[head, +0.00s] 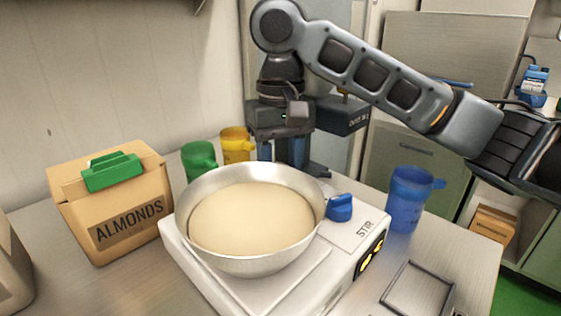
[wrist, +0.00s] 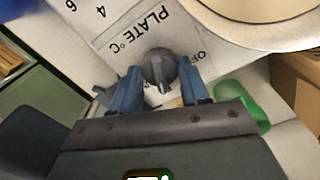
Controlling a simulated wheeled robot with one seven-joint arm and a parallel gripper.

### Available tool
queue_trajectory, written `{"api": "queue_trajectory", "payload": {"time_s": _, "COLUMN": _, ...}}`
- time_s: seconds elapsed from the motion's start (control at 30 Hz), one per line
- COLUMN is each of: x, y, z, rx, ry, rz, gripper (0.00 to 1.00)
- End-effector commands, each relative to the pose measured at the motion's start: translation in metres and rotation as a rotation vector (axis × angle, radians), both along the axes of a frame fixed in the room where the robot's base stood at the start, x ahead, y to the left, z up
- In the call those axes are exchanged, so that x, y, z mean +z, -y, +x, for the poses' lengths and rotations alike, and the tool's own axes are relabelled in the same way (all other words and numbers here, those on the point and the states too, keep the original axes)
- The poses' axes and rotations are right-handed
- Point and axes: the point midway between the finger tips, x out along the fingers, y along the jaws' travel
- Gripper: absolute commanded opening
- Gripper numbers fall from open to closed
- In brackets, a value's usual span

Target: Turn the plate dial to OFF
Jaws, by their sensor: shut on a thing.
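The plate dial (wrist: 158,68) is a dark grey knob on the white hotplate top, beside the printed words "PLATE °C". Part of an "OFF" mark shows to its upper right in the wrist view; I cannot tell which mark the dial points at. My gripper (wrist: 160,80) has its blue fingers on both sides of the dial and is shut on it. In the head view my gripper (head: 282,158) reaches down behind the steel bowl (head: 250,262), which hides the dial. The hotplate (head: 310,278) carries the bowl of pale mix.
A blue STIR knob (head: 340,207) sits right of the bowl. Green (head: 200,160) and yellow (head: 236,143) mugs stand close left of my gripper. A blue mug (head: 408,198) stands to the right, an almonds box (head: 112,205) to the left.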

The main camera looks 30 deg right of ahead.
Motion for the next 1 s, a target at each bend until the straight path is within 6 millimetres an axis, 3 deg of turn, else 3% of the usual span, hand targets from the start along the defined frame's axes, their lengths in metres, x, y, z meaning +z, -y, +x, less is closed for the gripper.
{"api": "queue_trajectory", "payload": {"time_s": 0.47, "x": 0.0042, "y": -0.0005, "z": -0.0002, "rx": 0.106, "ry": -0.001, "rz": 0.002, "gripper": 0.15}}
{"api": "queue_trajectory", "payload": {"time_s": 1.0, "x": 0.0045, "y": -0.0004, "z": -0.0001, "rx": 0.583, "ry": -0.001, "rz": 0.002, "gripper": 0.15}}
